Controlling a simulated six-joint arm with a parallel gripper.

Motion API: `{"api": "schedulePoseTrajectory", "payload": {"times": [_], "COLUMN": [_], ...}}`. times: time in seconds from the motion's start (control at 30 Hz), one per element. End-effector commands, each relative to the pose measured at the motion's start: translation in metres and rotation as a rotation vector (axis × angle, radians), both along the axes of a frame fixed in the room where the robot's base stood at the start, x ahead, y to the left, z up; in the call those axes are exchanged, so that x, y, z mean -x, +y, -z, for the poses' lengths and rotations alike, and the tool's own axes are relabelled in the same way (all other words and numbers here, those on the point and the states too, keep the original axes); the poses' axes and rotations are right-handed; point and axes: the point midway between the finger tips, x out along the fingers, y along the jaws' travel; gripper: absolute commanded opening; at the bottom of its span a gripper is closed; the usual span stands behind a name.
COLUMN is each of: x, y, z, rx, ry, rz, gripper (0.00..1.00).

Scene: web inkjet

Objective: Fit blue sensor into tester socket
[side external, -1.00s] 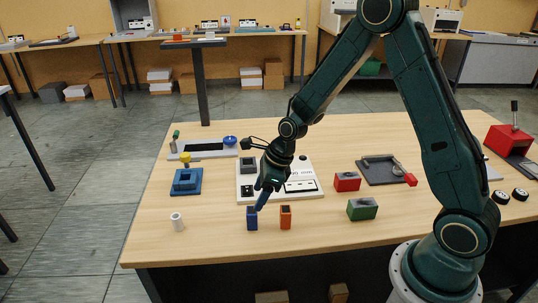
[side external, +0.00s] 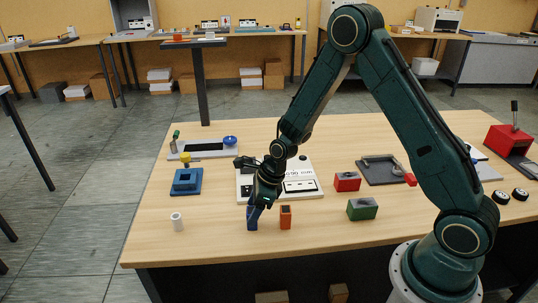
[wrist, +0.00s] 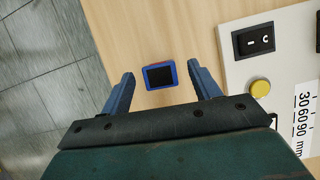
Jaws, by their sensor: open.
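The blue sensor (side external: 252,222) is a small upright block on the front of the wooden table. In the wrist view its dark square top with a blue rim (wrist: 160,76) lies between my finger tips, with a gap on each side. My gripper (side external: 256,208) is open just above and around the sensor's top; it also shows in the wrist view (wrist: 160,73). The white tester panel (side external: 312,194) lies behind, with a black slot, switch and printed label. My gripper and wrist hide part of it, and I cannot make out the socket clearly.
An orange block (side external: 285,217) stands close to the right of the sensor. A white cylinder (side external: 177,222) and a blue fixture (side external: 187,181) are to the left. Red (side external: 347,181) and green (side external: 363,208) blocks are to the right. The table's front strip is clear.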

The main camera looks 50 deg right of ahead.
Motion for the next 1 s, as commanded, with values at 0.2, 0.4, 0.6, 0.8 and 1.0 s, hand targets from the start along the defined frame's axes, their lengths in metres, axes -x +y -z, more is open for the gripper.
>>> {"api": "schedulePoseTrajectory", "payload": {"times": [0.2, 0.4, 0.6, 0.8, 1.0], "x": [-0.0044, -0.0046, -0.0045, -0.0045, -0.0044], "y": [0.0034, 0.0037, 0.0036, 0.0035, 0.0035], "z": [0.0123, 0.0132, 0.0131, 0.013, 0.013], "rx": [0.0, 0.0, 0.0, 0.0, 0.0], "ry": [-0.001, -0.001, -0.001, -0.001, -0.001], "rz": [0.0, 0.0, 0.0, 0.0, 0.0], "gripper": [0.62, 0.62, 0.62, 0.48, 0.13]}}
